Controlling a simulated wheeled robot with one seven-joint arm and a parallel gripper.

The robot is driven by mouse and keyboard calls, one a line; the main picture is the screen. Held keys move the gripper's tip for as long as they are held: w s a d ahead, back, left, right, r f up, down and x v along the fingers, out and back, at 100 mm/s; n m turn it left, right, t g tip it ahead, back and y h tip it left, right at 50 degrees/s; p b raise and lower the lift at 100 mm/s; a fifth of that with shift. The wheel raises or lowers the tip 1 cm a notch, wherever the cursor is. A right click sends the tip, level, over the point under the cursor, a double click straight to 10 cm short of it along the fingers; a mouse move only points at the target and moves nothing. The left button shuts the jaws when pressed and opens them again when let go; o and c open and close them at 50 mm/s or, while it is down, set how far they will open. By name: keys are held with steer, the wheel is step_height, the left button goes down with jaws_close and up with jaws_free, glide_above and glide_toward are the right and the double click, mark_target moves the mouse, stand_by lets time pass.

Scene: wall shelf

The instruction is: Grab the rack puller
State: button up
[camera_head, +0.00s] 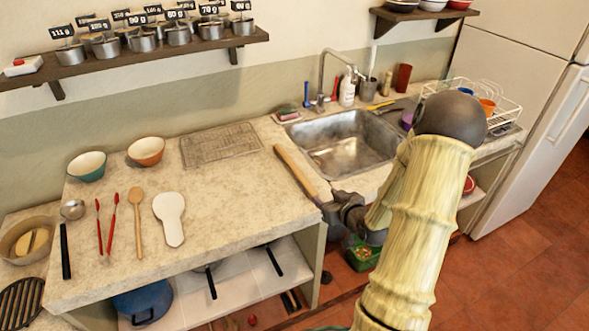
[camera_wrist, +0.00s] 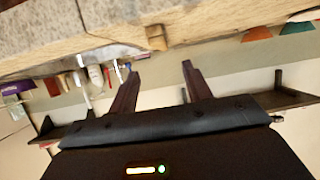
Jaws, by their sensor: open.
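The likely rack puller (camera_head: 297,172) is a flat wooden stick on the counter, left of the sink. It lies slanted, with its near end by the counter's front right corner. In the wrist view, a small wooden end (camera_wrist: 156,38), probably the same stick, shows at the counter edge. My gripper (camera_head: 328,208) is at that corner, close to the stick's near end. In the wrist view, my gripper (camera_wrist: 160,70) has its two dark fingers apart, with nothing between them. The wooden end appears ahead of the fingertips; exact depth is unclear.
A wire rack (camera_head: 220,144) lies behind the stick. Two bowls (camera_head: 146,151) and several utensils are on the left of the counter (camera_head: 210,220). The sink (camera_head: 350,150) is to the right. A green container (camera_head: 362,257) stands below my gripper.

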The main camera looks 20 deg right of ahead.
mark_target(308, 184)
steer(key=p+x, duration=0.1)
steer(key=x, duration=0.6)
steer(key=shift+w+f, duration=0.15)
steer(key=shift+w, duration=0.25)
steer(key=shift+p+x, duration=1)
steer(key=shift+x, duration=1.6)
steer(key=c, duration=1.1)
